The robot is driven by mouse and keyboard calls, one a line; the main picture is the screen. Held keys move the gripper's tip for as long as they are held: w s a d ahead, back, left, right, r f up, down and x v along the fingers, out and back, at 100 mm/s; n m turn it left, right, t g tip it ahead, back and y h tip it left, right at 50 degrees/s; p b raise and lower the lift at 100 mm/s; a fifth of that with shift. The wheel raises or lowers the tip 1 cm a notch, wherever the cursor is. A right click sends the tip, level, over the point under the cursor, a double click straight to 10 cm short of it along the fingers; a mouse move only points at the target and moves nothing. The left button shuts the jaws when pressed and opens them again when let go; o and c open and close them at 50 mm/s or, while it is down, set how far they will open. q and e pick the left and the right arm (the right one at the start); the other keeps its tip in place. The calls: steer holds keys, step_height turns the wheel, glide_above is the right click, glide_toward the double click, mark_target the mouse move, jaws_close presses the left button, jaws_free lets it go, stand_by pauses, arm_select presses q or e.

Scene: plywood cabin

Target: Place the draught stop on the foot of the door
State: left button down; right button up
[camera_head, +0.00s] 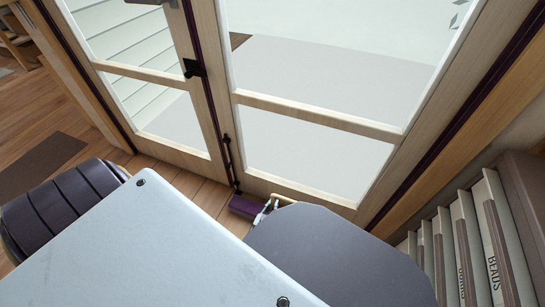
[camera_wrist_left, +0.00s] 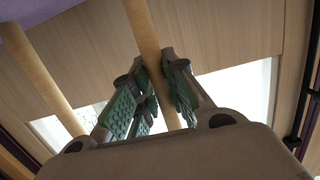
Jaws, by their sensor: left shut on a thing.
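The draught stop shows in the head view as a purple piece (camera_head: 243,207) with a pale wooden bar, low at the foot of the glazed door (camera_head: 300,190). In the left wrist view its wooden bar (camera_wrist_left: 146,38) runs between the green-padded fingers of my left gripper (camera_wrist_left: 158,88), which is shut on it. A purple part (camera_wrist_left: 50,10) and a second wooden bar show at upper left there. In the head view only small pale finger parts of my left gripper (camera_head: 264,210) show, beside the purple piece. Whether the stop touches the door is unclear. My right gripper is not in view.
A shelf of pale binders (camera_head: 478,250) stands at lower right. A dark rounded ribbed seat (camera_head: 62,205) is at lower left. A brown mat (camera_head: 38,165) lies on the plank floor (camera_head: 185,185). Large grey surfaces in front hide much of the floor.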

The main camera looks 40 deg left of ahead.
arm_select(q)
steer(key=shift+w+r, duration=0.1)
steer(key=shift+r, duration=0.05)
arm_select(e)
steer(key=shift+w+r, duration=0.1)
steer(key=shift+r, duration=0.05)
arm_select(q)
steer(key=c, duration=1.8)
jaws_free()
steer(key=shift+f, duration=0.25)
steer(key=shift+c, duration=0.2)
steer(key=o, duration=0.4)
steer(key=shift+r, duration=0.15)
steer(key=shift+s, duration=0.2)
